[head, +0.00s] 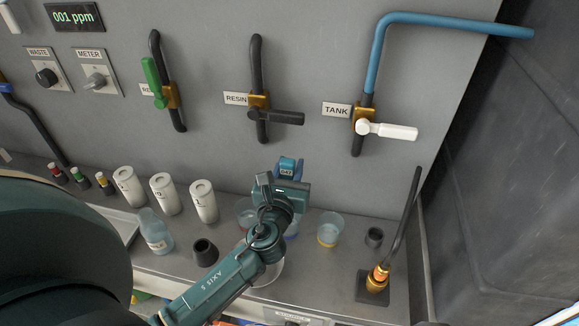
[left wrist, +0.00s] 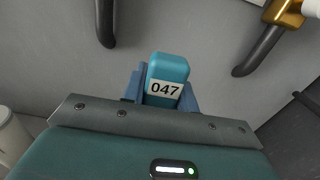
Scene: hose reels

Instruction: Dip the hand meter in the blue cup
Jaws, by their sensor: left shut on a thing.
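The hand meter (head: 287,164) is a small teal block with a label; in the left wrist view the label on the meter (left wrist: 165,88) reads 047. My left gripper (head: 289,171) is shut on it and holds it raised above the bench, in front of the wall. A cup with a blue base (head: 291,234) stands on the bench below, mostly hidden behind my left gripper and wrist. A clear cup with a yellow base (head: 328,230) stands to its right. Another cup (head: 247,210) on its left is partly hidden by my arm. My right gripper is not in view.
White canisters (head: 165,194), a clear bottle (head: 155,232) and a dark holder (head: 205,252) stand on the left. Wall valves (head: 363,122) hang above. A display (head: 74,17) reads 001 ppm.

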